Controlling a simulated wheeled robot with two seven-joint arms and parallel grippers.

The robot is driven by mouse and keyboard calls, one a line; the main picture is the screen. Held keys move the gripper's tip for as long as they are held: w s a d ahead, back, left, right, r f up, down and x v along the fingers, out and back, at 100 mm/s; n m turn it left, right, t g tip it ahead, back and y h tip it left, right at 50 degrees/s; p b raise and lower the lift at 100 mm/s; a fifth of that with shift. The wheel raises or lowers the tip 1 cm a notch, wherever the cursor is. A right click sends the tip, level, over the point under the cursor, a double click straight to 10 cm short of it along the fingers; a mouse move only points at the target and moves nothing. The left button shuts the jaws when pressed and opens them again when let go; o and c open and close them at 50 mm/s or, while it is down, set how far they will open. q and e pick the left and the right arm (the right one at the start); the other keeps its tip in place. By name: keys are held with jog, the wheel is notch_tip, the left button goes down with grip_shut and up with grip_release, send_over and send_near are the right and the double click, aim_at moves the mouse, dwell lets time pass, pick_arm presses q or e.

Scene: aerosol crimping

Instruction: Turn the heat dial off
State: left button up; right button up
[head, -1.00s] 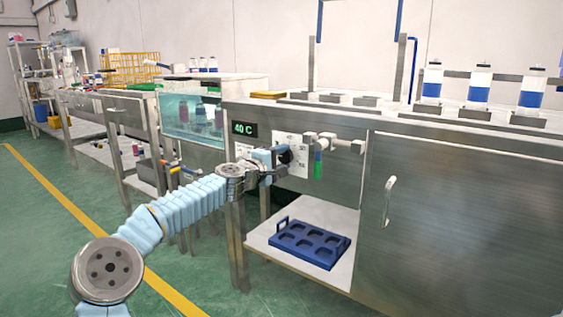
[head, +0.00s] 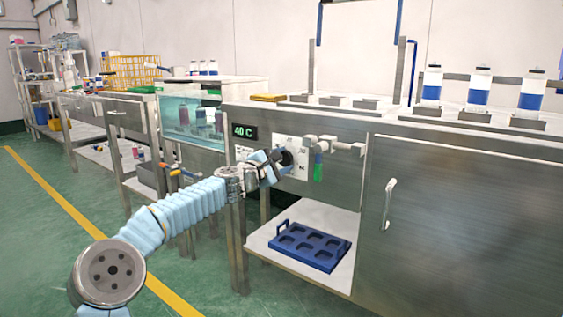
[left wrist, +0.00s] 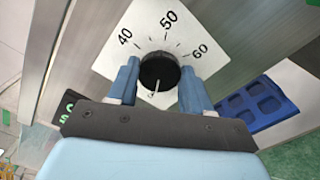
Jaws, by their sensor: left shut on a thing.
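The heat dial (left wrist: 158,70) is a round black knob on a white scale plate (left wrist: 120,48) marked 40, 50 and 60. Its light pointer mark lies toward the bottom of the left wrist picture, away from the numbers. My left gripper (left wrist: 160,84) has its blue fingers on either side of the dial and is shut on it. In the head view my left gripper (head: 277,160) is at the panel, covering much of the dial (head: 287,158). The temperature display (head: 243,132) reads 40 C in green. My right gripper is not in view.
A blue tray (head: 310,250) lies on the shelf below. A water bath (head: 193,118) stands to the left. The green floor in front is clear.

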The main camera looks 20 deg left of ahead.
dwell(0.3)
pick_arm(q)
jog(key=o, duration=1)
jog(key=shift+o, duration=0.2)
jog(key=b+v, duration=0.3)
jog(key=v, duration=1)
jog(key=shift+s+b, duration=0.3)
jog(key=shift+s, duration=0.1)
jog(key=shift+a, duration=0.15)
